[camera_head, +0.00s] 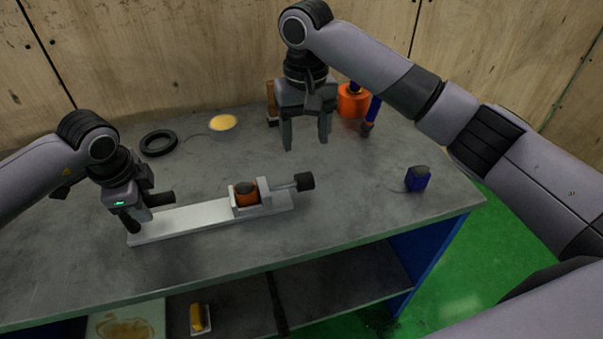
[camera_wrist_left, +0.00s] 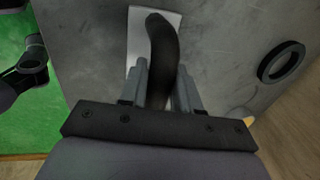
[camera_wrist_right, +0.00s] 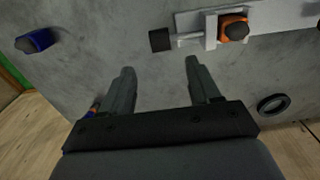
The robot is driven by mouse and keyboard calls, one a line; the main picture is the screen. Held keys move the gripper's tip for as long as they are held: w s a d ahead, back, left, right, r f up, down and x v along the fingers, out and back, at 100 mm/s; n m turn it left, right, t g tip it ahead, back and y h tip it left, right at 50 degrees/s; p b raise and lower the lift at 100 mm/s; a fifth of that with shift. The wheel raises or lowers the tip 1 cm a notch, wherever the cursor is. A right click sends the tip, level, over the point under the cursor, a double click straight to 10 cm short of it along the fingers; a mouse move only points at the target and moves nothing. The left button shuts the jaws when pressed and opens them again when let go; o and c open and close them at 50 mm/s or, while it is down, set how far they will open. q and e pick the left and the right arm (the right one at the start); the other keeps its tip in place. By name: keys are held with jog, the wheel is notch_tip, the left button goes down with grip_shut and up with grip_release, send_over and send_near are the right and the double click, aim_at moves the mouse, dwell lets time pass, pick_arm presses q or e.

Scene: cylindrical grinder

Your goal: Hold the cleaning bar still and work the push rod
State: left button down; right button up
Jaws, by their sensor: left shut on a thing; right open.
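The cleaning bar (camera_head: 205,216) is a long pale plate lying on the grey table, with a raised block holding an orange cylinder (camera_head: 246,196). A push rod (camera_head: 305,181) with a black knob sticks out of its right end; it also shows in the right wrist view (camera_wrist_right: 160,40). My left gripper (camera_head: 140,218) is shut on the black handle (camera_wrist_left: 162,50) at the bar's left end. My right gripper (camera_head: 306,145) is open and empty, above the table behind the push rod, apart from it; its fingers show in the right wrist view (camera_wrist_right: 160,80).
A blue block (camera_head: 417,180) with a dark top stands at the table's right. A black ring (camera_head: 159,143), a bowl of yellow stuff (camera_head: 223,123) and an orange container (camera_head: 353,101) stand at the back. The table front right of the bar is clear.

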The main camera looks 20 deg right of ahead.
aim_at(305, 176)
notch_tip(305, 176, down, 11)
jog(key=shift+r, duration=0.1)
dwell(0.3)
